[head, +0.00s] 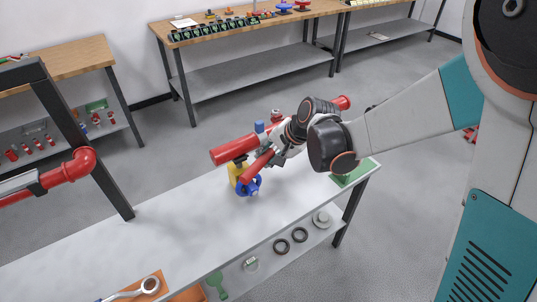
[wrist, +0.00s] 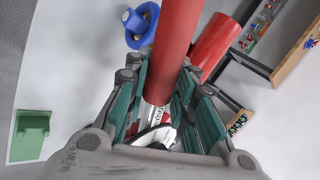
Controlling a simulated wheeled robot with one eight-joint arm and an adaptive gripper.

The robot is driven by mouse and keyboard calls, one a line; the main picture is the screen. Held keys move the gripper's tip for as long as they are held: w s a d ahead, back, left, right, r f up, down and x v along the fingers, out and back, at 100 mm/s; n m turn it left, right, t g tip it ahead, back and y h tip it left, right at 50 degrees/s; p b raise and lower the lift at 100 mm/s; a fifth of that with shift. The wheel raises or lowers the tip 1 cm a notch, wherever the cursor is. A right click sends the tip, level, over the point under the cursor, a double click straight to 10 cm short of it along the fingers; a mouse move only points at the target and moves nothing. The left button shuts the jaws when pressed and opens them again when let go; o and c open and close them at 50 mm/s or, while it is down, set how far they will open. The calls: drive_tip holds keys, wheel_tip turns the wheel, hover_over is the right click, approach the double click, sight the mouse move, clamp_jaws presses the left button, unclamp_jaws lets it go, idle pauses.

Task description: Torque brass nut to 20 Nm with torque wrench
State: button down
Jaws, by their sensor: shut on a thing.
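My gripper (wrist: 160,105) is shut on a red bar-shaped tool (wrist: 175,50) with a silver, lettered part between the fingers; it looks like the torque wrench. In the head view the red bar (head: 255,167) slants down and left from my gripper (head: 278,155). It passes in front of a thick red pipe (head: 232,149) held above the white bench. A yellow part (head: 236,172) and a blue part (head: 249,187) sit below the pipe; the blue one also shows in the wrist view (wrist: 143,25). I cannot make out the brass nut; the tool's working end is not clear.
An orange tray (head: 186,295) with a silver ring-ended wrench (head: 148,286) is at the bench's near left. A green block (head: 353,174) is at its right end. A dark frame post (head: 85,140) stands left. The bench's left-middle is clear.

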drive_tip(key=shift+w+a, duration=0.15)
drive_tip(key=shift+a, duration=0.1)
drive_tip(key=shift+d, duration=0.3)
idle(0.4)
drive_tip(key=shift+s+d, duration=0.25)
drive_tip(key=shift+s, duration=0.1)
drive_tip(key=shift+s+d, duration=0.1)
drive_tip(key=shift+r, duration=0.15)
idle(0.4)
